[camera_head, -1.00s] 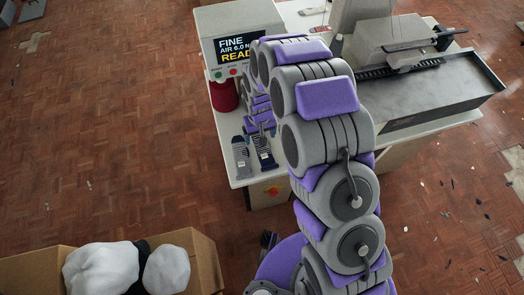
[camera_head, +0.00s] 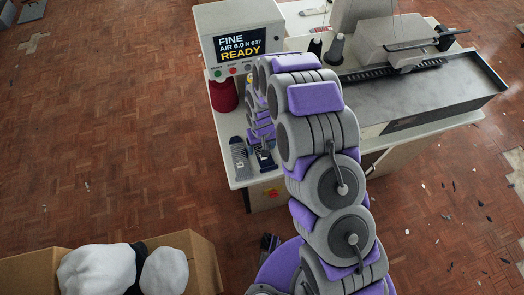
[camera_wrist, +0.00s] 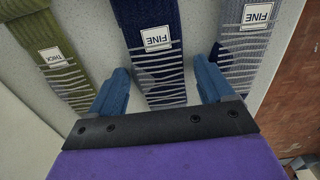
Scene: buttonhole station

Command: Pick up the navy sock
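The navy sock (camera_wrist: 152,48) lies flat on the pale table in the wrist view, with a white "FINE" label and pale stripes at its lower part. My gripper (camera_wrist: 161,88) is open. Its two blue fingers are apart, one on each side of the striped part of the navy sock, with nothing gripped. In the head view the navy sock (camera_head: 265,163) shows only partly, at the table's front edge. The end of my arm covers the rest, and my fingertips cannot be made out there.
A grey-blue "FINE" sock (camera_wrist: 245,45) lies close to the right finger, an olive "THICK" sock (camera_wrist: 54,52) to the left. A cardboard box (camera_head: 205,260) with white bundles stands front left.

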